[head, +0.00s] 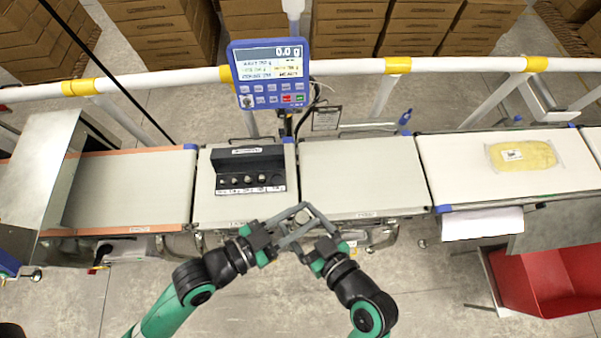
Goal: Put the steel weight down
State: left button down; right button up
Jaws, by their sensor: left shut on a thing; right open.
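My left gripper (300,217) is shut, its fingers pointing right, just in front of the belt's near edge. A small grey thing, apparently the steel weight (302,216), is between its fingertips; it is too small and too covered by fingers to make out clearly. My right gripper (295,224) is open, its fingers reaching up and left and overlapping the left fingers in the picture. A black weight holder (237,158) with several small steel weights in a row stands on the weighing belt (212,208), behind and left of the grippers.
A blue display (270,72) reading 0.0 g stands behind the weighing belt. The middle belt (360,175) is bare. A yellow pack (521,155) lies on the right belt (455,180). A metal hood (38,165) covers the left end; a red bin (545,280) is front right.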

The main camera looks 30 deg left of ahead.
pick_arm(q)
jog(key=shift+r, duration=0.1)
pick_arm(e)
grip_shut()
pick_arm(q)
jog(key=shift+c, duration=2.1)
grip_release()
pick_arm(e)
jog(key=shift+r, duration=0.1)
pick_arm(q)
jog(key=w+a+r+t, duration=0.15)
jog(key=w+r, duration=0.25)
jog(key=r, duration=0.5)
jog(key=w+a+r+n+t, duration=0.1)
jog(key=w+r+t, duration=0.25)
jog(key=r, duration=0.45)
jog(key=w+a+r+t, duration=0.15)
jog(key=w+r, duration=0.25)
jog(key=r, duration=0.5)
jog(key=s+a+r+n+t+y, duration=0.1)
jog(key=s+a+r+t+y, duration=0.1)
jog(key=r, duration=0.9)
jog(key=s+a+r+n+t+y, duration=0.1)
jog(key=s+a+r+t+y, duration=0.1)
jog(key=r, duration=1)
jog(key=shift+s+a+r+n+t, duration=0.25)
jog(key=shift+s+a+n+t, duration=0.25)
jog(key=shift+t, duration=0.75)
